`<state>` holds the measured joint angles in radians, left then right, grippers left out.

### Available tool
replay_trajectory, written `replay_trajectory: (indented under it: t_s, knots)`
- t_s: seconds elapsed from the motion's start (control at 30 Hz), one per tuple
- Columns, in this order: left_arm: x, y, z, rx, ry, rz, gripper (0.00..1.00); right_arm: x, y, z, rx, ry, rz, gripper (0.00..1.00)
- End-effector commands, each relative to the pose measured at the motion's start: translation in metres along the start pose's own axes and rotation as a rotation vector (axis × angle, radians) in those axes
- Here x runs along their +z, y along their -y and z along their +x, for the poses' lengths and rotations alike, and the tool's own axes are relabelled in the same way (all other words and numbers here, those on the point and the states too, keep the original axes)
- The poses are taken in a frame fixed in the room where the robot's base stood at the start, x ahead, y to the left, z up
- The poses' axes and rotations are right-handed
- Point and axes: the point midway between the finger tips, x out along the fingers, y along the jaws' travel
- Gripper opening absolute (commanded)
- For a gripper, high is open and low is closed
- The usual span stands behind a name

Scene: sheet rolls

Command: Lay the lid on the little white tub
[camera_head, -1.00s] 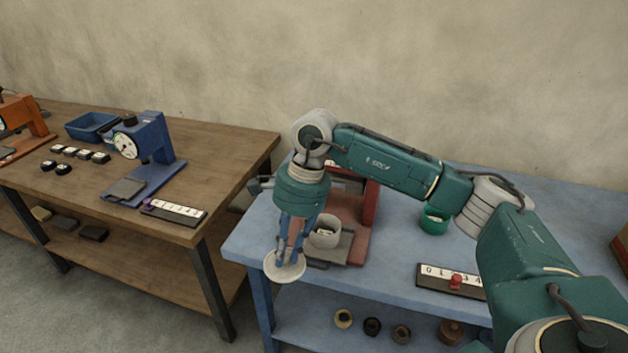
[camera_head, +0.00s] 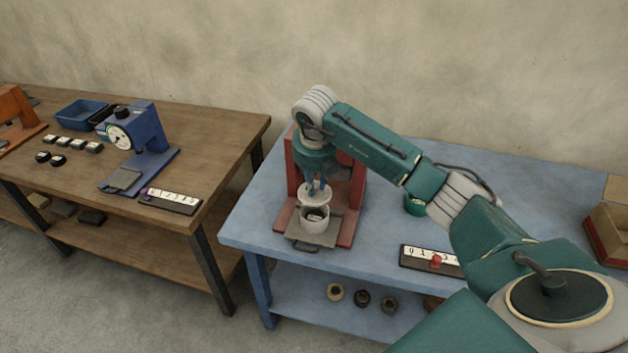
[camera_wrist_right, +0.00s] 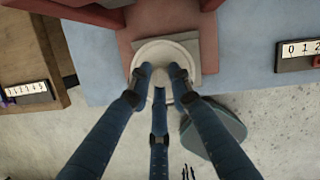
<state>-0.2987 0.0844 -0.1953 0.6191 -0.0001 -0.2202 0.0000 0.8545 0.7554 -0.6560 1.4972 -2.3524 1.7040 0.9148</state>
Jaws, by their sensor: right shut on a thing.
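The little white tub (camera_head: 315,224) stands upright on the grey plate of a red press-like stand on the blue table. Its open mouth shows below the lid. My right gripper (camera_head: 317,188) is shut on the round white lid (camera_head: 306,195) and holds it, roughly level, just above the tub's back part. I cannot tell whether lid and tub touch. In the right wrist view the fingers meet at a pale round shape (camera_wrist_right: 163,47), where lid and tub overlap. My left gripper is not in view.
The red stand (camera_head: 347,222) rises close behind and beside my gripper. A numbered strip with a red knob (camera_head: 436,261) and a green cup (camera_head: 414,207) are to the right. A box (camera_head: 607,225) stands far right. A wooden table (camera_head: 215,150) with a blue device is left.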

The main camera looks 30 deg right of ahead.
Motion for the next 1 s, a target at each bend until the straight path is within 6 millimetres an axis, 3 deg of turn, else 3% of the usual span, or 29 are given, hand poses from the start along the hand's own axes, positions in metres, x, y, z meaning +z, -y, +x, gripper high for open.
replay_trajectory:
  t_s: [0.2,0.6,1.0]
  knots:
    - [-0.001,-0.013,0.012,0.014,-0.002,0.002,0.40,-0.006,-0.001,0.018,0.001,-0.002,-0.003,0.02]
    - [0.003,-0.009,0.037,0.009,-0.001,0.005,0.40,-0.015,-0.001,0.053,0.002,-0.001,-0.005,0.02]
    - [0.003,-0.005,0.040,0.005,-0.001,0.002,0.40,-0.017,-0.001,0.058,0.002,-0.001,-0.005,0.02]
